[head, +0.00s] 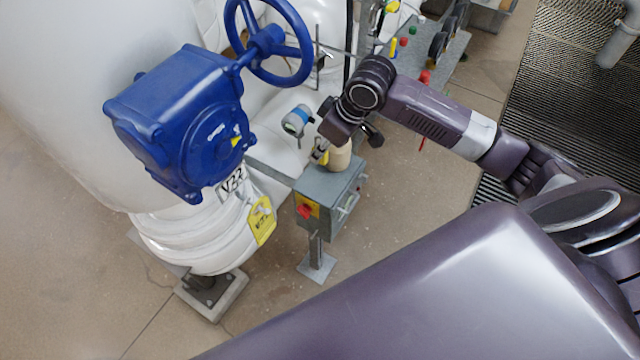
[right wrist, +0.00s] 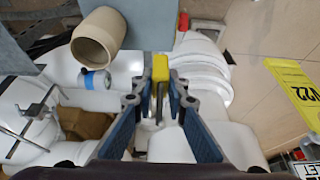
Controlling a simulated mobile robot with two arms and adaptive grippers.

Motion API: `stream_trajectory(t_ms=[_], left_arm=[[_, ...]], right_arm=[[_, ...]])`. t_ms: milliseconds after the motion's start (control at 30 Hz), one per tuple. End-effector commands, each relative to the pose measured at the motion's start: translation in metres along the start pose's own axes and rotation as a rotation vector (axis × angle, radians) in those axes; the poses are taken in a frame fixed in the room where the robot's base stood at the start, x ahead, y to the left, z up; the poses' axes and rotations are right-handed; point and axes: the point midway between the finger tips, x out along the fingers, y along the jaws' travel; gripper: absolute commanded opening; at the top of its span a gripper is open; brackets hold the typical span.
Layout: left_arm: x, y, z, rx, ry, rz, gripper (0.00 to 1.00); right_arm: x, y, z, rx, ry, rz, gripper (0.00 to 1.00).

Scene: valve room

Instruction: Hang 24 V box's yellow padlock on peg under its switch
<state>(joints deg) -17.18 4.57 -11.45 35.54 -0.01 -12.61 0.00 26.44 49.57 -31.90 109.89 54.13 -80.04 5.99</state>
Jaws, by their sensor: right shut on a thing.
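The grey switch box (head: 318,187) stands on a post in the head view, with a red switch (head: 305,210) on a yellow plate on its front. My right gripper (head: 323,150) is just behind and above the box's top. It is shut on the yellow padlock (right wrist: 160,68), whose body sits between the fingertips in the right wrist view, with a thin grey shackle toward the palm. In that view the box (right wrist: 150,22) and the red switch (right wrist: 184,21) lie beyond the padlock. I cannot make out the peg under the switch. My left gripper is out of view.
A beige cup-like cylinder (head: 340,155) stands on the box top close to the gripper. A blue valve gearbox (head: 185,115) with a handwheel and a yellow tag (head: 262,221) stand to the left. Another panel (head: 440,50) is behind. The floor in front is clear.

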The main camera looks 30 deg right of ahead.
Motion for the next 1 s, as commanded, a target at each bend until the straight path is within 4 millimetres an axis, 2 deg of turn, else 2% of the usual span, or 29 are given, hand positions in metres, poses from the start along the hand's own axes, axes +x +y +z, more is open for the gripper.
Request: stream_trajectory(t_ms=[33,200,333,633,700,800,1000], left_arm=[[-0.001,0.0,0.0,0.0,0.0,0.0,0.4],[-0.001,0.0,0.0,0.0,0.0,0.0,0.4],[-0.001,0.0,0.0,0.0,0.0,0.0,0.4],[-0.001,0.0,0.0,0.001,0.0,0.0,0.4],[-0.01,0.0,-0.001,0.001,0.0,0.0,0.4],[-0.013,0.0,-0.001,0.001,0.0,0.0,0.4],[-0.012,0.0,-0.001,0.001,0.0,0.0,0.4]], right_arm=[[0.014,-0.001,0.007,0.003,-0.004,-0.003,0.0],[0.056,-0.001,0.024,0.002,-0.003,-0.002,0.0],[0.079,-0.001,0.033,0.002,-0.001,-0.001,0.0],[0.108,-0.001,0.046,0.002,-0.002,0.0,0.0],[0.114,-0.001,0.048,0.002,-0.002,-0.002,0.0],[0.124,0.0,0.051,0.001,0.0,0.0,0.0],[0.128,0.0,0.053,-0.001,0.002,0.002,0.0]])
